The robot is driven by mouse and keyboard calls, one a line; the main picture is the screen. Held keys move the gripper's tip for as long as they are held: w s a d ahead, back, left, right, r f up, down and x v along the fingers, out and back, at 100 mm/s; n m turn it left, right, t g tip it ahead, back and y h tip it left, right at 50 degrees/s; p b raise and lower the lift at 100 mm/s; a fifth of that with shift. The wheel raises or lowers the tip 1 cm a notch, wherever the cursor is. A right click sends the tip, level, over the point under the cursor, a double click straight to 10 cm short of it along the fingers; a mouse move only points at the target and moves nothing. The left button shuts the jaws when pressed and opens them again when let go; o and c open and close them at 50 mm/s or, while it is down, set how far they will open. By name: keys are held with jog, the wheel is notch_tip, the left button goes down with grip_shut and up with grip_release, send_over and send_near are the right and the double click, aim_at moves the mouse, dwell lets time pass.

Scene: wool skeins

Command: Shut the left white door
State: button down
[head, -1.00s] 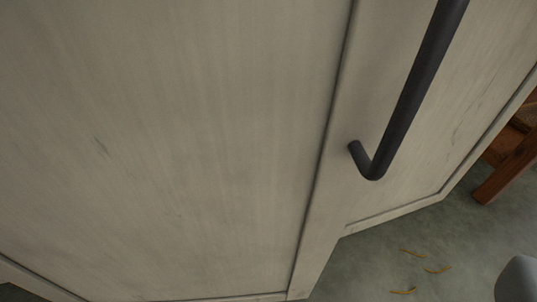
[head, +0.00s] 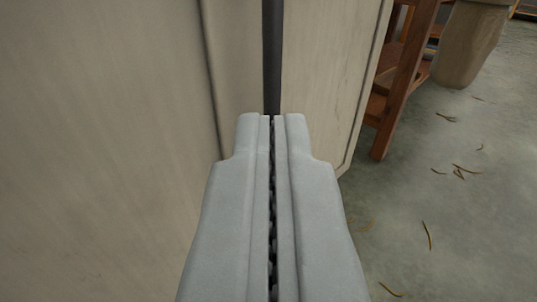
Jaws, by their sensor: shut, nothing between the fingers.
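A pale, off-white wooden door panel (head: 100,150) fills the left of the view. A dark vertical bar handle (head: 271,55) runs down from the top edge near its right side. A second pale panel (head: 325,85) lies right of the handle. I cannot tell which panel bears the handle or how far the door stands open. My gripper (head: 272,118) is shut and empty, pointing ahead. Its tips line up with the handle and hide its lower part; whether they touch it I cannot tell.
A reddish-brown wooden shelf or stand (head: 401,85) stands beyond the right panel. A tan sack-like container (head: 470,42) is behind it. The grey-green floor (head: 470,230) at right is open, with several scattered yellow-brown strands.

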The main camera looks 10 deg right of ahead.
aim_at(270, 69)
jog(key=shift+w+d, duration=0.15)
jog(key=shift+w, duration=0.9)
jog(key=shift+w+d, duration=0.2)
jog(key=shift+w, duration=0.85)
jog(key=shift+w+d, duration=0.15)
jog(key=shift+w, duration=0.9)
